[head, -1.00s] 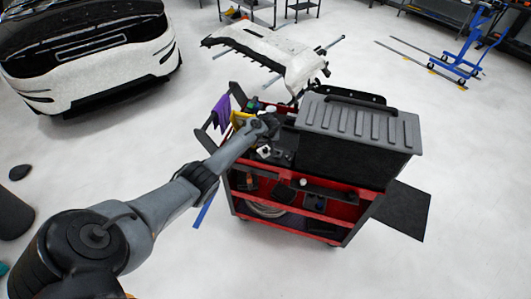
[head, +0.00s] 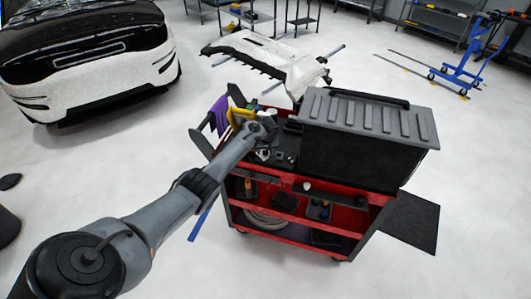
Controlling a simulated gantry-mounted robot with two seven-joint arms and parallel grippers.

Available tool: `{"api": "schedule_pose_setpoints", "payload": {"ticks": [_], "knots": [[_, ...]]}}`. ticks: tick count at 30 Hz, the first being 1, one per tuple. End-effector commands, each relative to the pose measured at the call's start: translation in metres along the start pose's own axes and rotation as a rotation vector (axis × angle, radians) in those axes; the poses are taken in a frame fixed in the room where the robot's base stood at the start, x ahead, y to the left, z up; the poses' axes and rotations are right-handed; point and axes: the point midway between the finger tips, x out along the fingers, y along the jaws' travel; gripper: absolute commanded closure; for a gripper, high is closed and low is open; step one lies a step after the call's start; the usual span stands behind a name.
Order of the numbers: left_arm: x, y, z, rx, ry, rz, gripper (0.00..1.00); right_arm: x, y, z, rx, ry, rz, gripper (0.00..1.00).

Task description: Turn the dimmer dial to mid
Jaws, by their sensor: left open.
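My left arm reaches in from the lower left, and its wrist is over the top tray of the red and black tool cart (head: 290,229). My left gripper (head: 263,154) is small in the view, pointing down at the tray among small tools, left of the large grey-lidded black case (head: 355,150). It is open; I see nothing held in it. I cannot make out the dimmer dial; it may be hidden by the arm or too small to tell. My right gripper is not in view.
A purple cloth (head: 219,115) and a yellow item (head: 240,115) are at the cart's left end. A white bumper (head: 265,58) lies on a stand behind. A white car (head: 110,85) stands at the back left. The floor around is mostly clear.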

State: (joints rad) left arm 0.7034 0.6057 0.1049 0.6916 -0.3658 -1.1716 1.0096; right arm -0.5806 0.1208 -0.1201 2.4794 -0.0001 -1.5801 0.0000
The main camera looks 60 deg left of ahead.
Motion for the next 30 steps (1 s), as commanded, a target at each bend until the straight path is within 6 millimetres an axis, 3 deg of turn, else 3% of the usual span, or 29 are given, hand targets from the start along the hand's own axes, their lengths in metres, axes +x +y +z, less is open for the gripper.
{"api": "schedule_pose_setpoints", "payload": {"ticks": [11, 21, 30], "knots": [[0.0009, -0.0002, -0.0001, 0.0, 0.0, 0.0, 0.5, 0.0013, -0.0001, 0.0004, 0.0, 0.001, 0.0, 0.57], [0.0011, -0.0003, 0.0, 0.0, 0.0, -0.001, 1.0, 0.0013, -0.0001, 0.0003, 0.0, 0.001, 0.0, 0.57], [0.001, -0.0004, 0.0, 0.004, 0.0, 0.001, 1.0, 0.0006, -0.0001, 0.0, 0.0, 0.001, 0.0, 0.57]]}}
